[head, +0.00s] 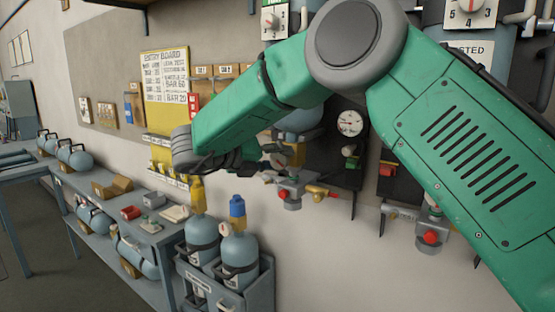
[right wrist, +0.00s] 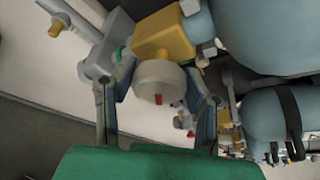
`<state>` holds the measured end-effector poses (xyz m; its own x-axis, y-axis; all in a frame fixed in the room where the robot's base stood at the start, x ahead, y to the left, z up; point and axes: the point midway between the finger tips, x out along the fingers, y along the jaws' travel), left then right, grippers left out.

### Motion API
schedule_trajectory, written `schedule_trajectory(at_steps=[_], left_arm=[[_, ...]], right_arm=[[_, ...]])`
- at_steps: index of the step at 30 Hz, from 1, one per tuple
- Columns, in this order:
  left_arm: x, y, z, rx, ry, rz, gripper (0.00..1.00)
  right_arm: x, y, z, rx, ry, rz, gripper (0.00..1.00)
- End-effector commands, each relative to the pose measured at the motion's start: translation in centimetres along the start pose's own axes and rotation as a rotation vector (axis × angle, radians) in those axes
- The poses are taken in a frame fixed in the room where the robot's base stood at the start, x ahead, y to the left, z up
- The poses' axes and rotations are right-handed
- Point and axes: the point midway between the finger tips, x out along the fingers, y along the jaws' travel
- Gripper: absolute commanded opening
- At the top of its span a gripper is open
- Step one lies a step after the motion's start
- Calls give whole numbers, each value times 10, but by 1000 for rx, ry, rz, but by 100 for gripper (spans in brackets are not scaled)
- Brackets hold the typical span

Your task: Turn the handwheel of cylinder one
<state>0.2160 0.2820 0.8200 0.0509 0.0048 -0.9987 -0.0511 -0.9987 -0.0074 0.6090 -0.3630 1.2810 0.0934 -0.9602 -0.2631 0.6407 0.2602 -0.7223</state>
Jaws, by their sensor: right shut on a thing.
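My right gripper (right wrist: 155,108) has one finger on each side of a pale grey round handwheel (right wrist: 158,80) in the right wrist view and is shut on it. The handwheel has a small red mark and sits on a brass-yellow valve body (right wrist: 166,36). A large blue-grey cylinder (right wrist: 265,35) lies beside the valve. In the head view, my green right arm reaches across, and my gripper (head: 268,166) is at the wall, partly hidden behind my wrist. A blue cylinder (head: 300,124) shows only partly below my forearm. My left gripper is not in view.
A pressure gauge (head: 349,122) is on a dark panel to the right. Below is a grey fitting with a red knob (head: 290,192). Two cylinders stand in a grey rack (head: 262,290) below. A bench (head: 108,206) with small items runs along the wall at left.

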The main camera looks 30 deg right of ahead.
Motion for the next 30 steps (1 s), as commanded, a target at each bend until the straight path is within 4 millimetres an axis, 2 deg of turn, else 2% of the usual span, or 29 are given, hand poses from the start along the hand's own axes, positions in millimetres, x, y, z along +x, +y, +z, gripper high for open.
schedule_trajectory(at_steps=[9,10,11,23,26,30], left_arm=[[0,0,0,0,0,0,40],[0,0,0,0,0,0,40],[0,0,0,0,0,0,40],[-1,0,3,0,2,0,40],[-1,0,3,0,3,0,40],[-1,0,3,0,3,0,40]], right_arm=[[0,-1,2,4,-6,1,13],[0,-1,2,4,-6,1,52],[0,-1,2,4,-5,1,62],[-6,-1,0,3,-2,1,62],[-18,0,1,3,-4,2,62],[-48,1,1,2,-5,2,62]])
